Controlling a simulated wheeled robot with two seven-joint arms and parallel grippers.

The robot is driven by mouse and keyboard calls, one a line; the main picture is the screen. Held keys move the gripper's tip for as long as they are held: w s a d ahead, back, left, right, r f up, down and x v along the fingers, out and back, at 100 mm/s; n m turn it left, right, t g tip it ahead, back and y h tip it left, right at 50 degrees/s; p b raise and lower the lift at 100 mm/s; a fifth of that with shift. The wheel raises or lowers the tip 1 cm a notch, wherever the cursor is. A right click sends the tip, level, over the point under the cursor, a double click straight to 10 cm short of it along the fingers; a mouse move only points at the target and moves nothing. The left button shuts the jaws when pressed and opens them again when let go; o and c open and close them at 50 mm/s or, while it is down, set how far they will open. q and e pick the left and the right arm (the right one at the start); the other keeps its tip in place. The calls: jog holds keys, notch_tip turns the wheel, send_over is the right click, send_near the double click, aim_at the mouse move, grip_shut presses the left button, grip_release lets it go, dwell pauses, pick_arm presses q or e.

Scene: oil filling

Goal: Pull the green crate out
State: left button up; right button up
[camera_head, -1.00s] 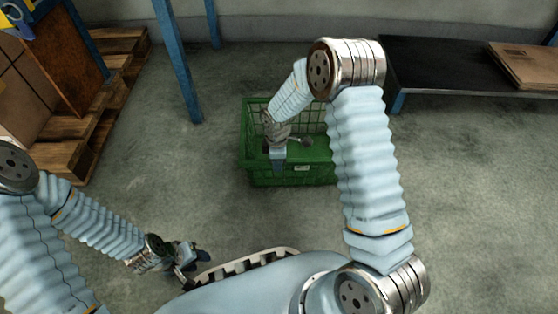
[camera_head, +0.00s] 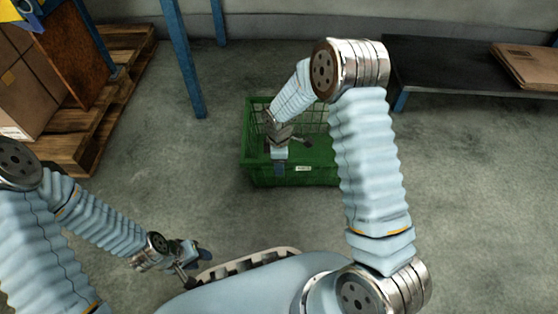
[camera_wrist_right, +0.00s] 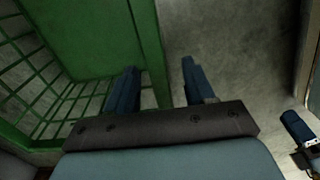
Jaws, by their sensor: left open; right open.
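The green crate (camera_head: 318,174) stands on the floor in the middle of the head view, with mesh upper walls and a small white label on its near wall. My right gripper (camera_head: 280,168) reaches down at this near wall and is open. In the right wrist view its two dark blue fingers (camera_wrist_right: 160,88) are apart, with the green wall (camera_wrist_right: 146,45) between them, one finger on the inner side and one outside. Whether they touch the wall I cannot tell. My left gripper (camera_head: 197,266) is open and empty, low at the left, away from the crate.
A wooden pallet (camera_head: 88,140) with cardboard boxes (camera_head: 28,80) stands at the left. A blue post (camera_head: 185,70) rises behind the crate to its left. A dark low platform (camera_head: 440,68) with flat cardboard (camera_head: 525,62) is at the back right. The floor (camera_head: 460,190) right of the crate is clear.

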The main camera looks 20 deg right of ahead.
jog(key=shift+r, duration=0.1)
notch_tip(320, 180, up, 14)
jog(key=p, duration=0.3)
jog(key=shift+f, duration=0.25)
dwell(0.3)
jog(key=s+a+f+m+y, duration=0.2)
jog(key=s+a+f+m, duration=0.1)
jog(key=s+f+m, duration=0.6)
jog(key=s+a+f+m+y, duration=0.2)
jog(key=s+a+f+m, duration=0.2)
jog(key=s+f+m, duration=0.5)
jog(key=s+r+n+p, duration=0.1)
jog(key=s+r+p, duration=0.2)
jog(key=r+p, duration=1)
jog(key=shift+a+n+t, duration=0.15)
jog(key=shift+n+t, duration=0.25)
